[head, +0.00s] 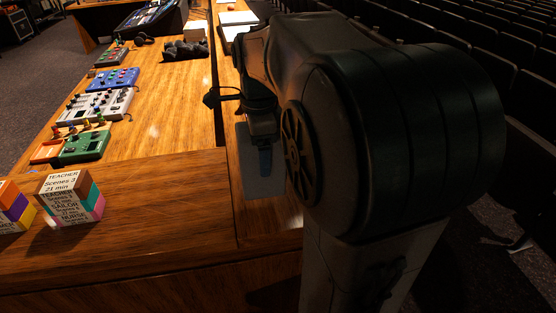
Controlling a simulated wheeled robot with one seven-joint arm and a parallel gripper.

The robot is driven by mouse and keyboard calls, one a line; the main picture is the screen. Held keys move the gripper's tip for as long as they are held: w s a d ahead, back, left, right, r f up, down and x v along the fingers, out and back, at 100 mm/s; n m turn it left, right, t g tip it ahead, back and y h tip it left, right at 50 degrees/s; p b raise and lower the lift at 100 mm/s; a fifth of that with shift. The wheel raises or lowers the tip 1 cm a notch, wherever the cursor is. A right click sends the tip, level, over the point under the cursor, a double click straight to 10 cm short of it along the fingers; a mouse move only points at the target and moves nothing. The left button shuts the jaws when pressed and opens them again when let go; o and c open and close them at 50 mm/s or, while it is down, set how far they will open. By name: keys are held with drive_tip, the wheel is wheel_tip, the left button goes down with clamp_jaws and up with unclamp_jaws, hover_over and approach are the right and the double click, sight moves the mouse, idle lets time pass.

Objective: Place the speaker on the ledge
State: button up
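My gripper (264,160) points down over the right-hand strip of the wooden desk, with my large dark arm beside it on the right. Only one dark finger shows clearly, so I cannot tell whether it is open or shut. Directly under and behind it is a flat-looking grey rectangle (252,184); I cannot tell if it is held, or if it is a sheet or part of the speaker. The strip along the desk's right side looks like the ledge (228,90). I see nothing I can surely name as the speaker; my arm hides much of this side.
Printed blocks (70,199) stand at the front left. A green pedal (86,147), a white mixer (96,105) and a blue device (113,79) line the left edge. Dark lumpy items (186,49) and white papers (238,18) lie farther back. The desk's middle is clear.

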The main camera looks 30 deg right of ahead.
drive_tip(key=d+f, duration=0.1)
drive_tip(key=d, duration=0.2)
drive_tip(key=d+f, duration=0.1)
drive_tip(key=shift+s+d+f, duration=0.15)
drive_tip(key=shift+d+f, duration=0.05)
drive_tip(key=shift+f, duration=0.1)
drive_tip(key=shift+f+p, duration=0.5)
drive_tip(key=shift+f, duration=1.5)
drive_tip(key=shift+f, duration=0.1)
drive_tip(key=shift+f, duration=0.15)
drive_tip(key=o, duration=1.3)
